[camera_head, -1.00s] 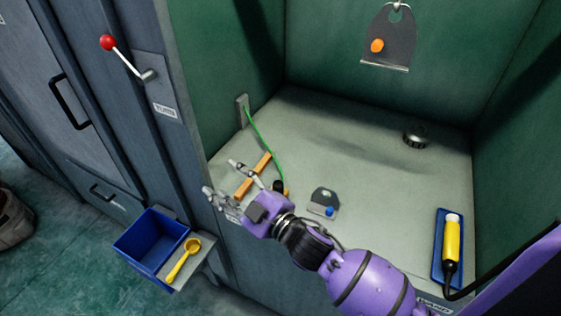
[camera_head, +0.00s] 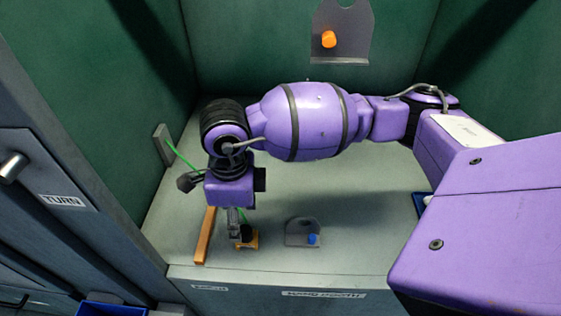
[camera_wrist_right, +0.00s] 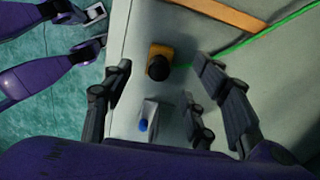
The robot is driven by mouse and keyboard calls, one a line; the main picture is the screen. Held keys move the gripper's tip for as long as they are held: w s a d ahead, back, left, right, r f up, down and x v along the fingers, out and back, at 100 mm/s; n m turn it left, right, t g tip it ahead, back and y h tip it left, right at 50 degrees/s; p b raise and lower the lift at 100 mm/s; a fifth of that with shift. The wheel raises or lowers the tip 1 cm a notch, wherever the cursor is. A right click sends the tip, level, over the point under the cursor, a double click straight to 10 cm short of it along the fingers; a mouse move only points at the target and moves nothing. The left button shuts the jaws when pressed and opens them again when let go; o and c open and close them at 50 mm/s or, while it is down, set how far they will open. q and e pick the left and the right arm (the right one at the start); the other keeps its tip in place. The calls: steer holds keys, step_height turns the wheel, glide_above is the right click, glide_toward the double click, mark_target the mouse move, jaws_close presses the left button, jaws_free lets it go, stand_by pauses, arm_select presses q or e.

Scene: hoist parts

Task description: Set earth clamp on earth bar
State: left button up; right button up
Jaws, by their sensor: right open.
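The earth clamp (camera_head: 250,244), a small yellow-orange block with a black knob, sits on the cabinet floor near its front edge. It also shows in the right wrist view (camera_wrist_right: 159,52). A green cable (camera_head: 183,158) runs toward it, partly hidden by my arm. The earth bar (camera_head: 205,236) is a copper-orange strip left of the clamp; it crosses the top of the wrist view (camera_wrist_right: 222,14). My right gripper (camera_head: 237,225) points down just above the clamp. In the wrist view its fingers (camera_wrist_right: 161,66) are spread on both sides of the clamp, without visible contact.
A grey plate with a blue knob (camera_head: 303,233) lies right of the clamp. A similar plate with an orange knob (camera_head: 341,38) is at the back wall. The cable's wall block (camera_head: 162,146) is at left. Floor between clamp and blue-knob plate is clear.

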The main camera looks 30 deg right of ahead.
mark_target(244, 229)
steer(key=shift+d, duration=0.45)
steer(key=shift+s+d+f, duration=0.1)
steer(key=shift+s+f, duration=0.15)
steer(key=shift+f, duration=0.05)
step_height(244, 229, down, 7)
arm_select(q)
steer(key=shift+s+d+f, duration=0.1)
steer(key=shift+s+d, duration=0.05)
steer(key=shift+s, duration=0.25)
arm_select(e)
steer(key=shift+w, duration=0.1)
jaws_close()
steer(key=shift+r+p, duration=1.3)
steer(key=shift+r, duration=1.35)
arm_select(q)
steer(key=shift+t, duration=0.4)
steer(key=w+r, duration=0.1)
steer(key=r, duration=0.1)
steer(key=w+r, duration=0.2)
steer(key=shift+w+r, duration=0.1)
steer(key=shift+r, duration=0.1)
arm_select(e)
steer(key=shift+f, duration=0.1)
